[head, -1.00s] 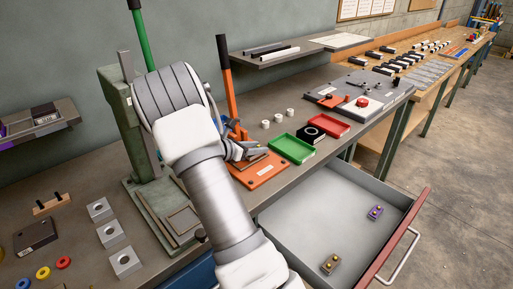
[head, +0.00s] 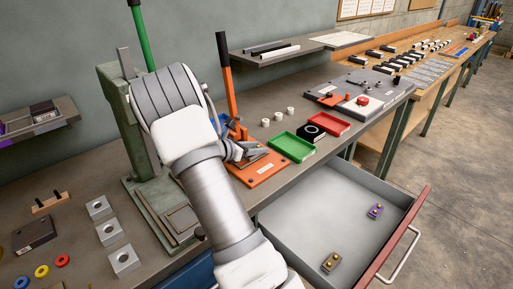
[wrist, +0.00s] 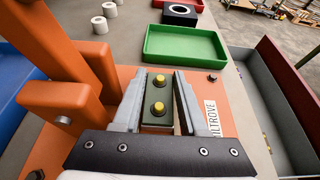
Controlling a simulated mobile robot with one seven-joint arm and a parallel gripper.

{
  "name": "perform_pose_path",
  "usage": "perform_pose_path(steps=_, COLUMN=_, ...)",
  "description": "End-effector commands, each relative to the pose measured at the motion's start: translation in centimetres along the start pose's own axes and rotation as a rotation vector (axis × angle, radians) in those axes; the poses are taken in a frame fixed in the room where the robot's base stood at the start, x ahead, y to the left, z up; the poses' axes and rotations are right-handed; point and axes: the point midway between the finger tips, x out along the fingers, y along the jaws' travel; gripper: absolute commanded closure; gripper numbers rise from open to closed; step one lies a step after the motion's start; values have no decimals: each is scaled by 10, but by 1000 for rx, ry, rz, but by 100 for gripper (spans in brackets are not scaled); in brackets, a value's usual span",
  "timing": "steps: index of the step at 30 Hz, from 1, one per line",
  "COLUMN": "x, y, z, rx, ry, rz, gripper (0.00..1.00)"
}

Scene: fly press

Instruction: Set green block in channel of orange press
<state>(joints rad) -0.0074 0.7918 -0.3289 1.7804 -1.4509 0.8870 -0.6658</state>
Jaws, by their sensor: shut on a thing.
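My gripper (wrist: 158,78) is shut on the dark green block (wrist: 157,105), which has two yellow knobs on top. The fingers lie along its left and right sides. The block is over the base of the orange press (wrist: 216,92), or down on it; I cannot tell whether it is seated, as the gripper hides most of the channel. In the head view the orange press base (head: 264,174) shows under my gripper (head: 245,152), with its orange lever (head: 227,82) upright behind. The block itself is hard to make out there.
A green tray (head: 291,147), a black block with a white ring (head: 311,134) and a red tray (head: 329,124) stand beyond the press. A green press (head: 120,110) is at left. An open drawer (head: 290,230) holds a purple block (head: 375,211) and a brownish block (head: 331,262).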

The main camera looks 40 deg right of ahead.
Motion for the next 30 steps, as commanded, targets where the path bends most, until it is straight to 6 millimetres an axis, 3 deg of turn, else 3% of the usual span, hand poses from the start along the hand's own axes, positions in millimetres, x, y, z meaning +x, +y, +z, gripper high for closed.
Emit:
perform_pose_path(steps=23, x=1, y=0, z=-2, rx=0, ry=0, rz=0, gripper=100)
perform_pose_path(steps=24, x=1, y=0, z=-2, rx=0, ry=0, rz=0, gripper=51)
perform_pose_path(steps=28, x=1, y=0, z=-2, rx=0, ry=0, rz=0, gripper=27)
perform_pose_path(steps=30, x=1, y=0, z=-2, rx=0, ry=0, rz=0, gripper=23)
